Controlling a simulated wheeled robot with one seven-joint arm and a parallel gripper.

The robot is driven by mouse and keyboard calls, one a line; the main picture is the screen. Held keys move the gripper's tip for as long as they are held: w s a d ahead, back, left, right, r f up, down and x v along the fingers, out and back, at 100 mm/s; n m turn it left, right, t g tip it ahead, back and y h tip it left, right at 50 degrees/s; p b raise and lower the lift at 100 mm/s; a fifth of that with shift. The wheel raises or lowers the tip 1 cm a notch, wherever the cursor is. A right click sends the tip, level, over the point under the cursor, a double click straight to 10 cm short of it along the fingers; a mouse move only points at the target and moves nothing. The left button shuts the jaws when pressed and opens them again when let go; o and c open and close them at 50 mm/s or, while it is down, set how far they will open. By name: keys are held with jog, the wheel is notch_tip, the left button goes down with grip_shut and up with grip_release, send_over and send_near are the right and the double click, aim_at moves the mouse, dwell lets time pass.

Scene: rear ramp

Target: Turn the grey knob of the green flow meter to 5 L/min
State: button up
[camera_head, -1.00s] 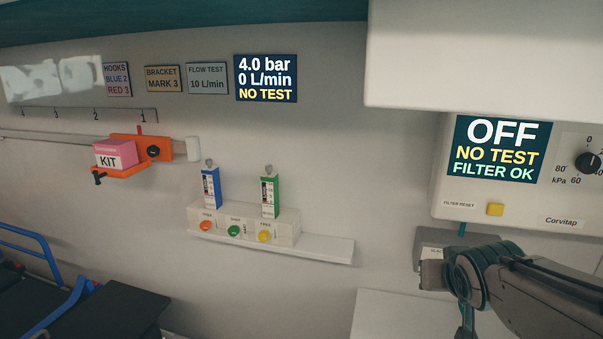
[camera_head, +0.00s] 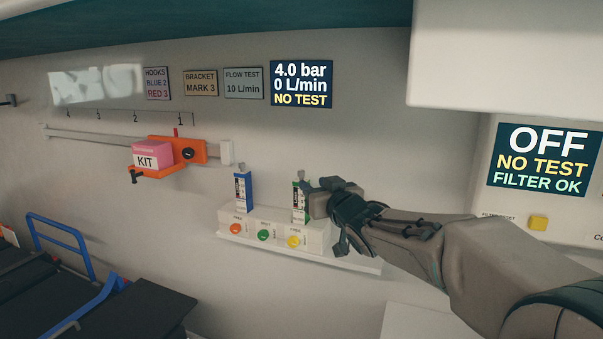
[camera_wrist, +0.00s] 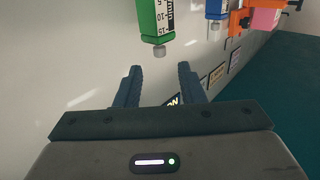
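The green flow meter (camera_head: 299,206) stands upright on the white wall unit, right of the blue flow meter (camera_head: 243,190). My gripper (camera_head: 318,187) is at its upper right in the head view and partly covers it. In the wrist view the green flow meter (camera_wrist: 153,18) appears upside down, with its grey knob (camera_wrist: 159,51) at its end. My gripper (camera_wrist: 158,72) is open there, fingers apart and empty. The knob appears just beyond the fingertips, between their lines; I see no contact. The wall display (camera_head: 301,84) reads 4.0 bar, 0 L/min, NO TEST.
The white base unit (camera_head: 276,228) carries orange, green and yellow buttons above a ledge. An orange bracket with a pink kit box (camera_head: 150,154) is on the rail at left. A suction panel with an OFF screen (camera_head: 543,160) is at right.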

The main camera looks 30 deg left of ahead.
aim_at(303, 176)
jog(key=p+x, duration=0.2)
jog(key=x, duration=0.6)
jog(key=shift+w+a, duration=0.2)
jog(key=shift+a, duration=0.1)
grip_shut()
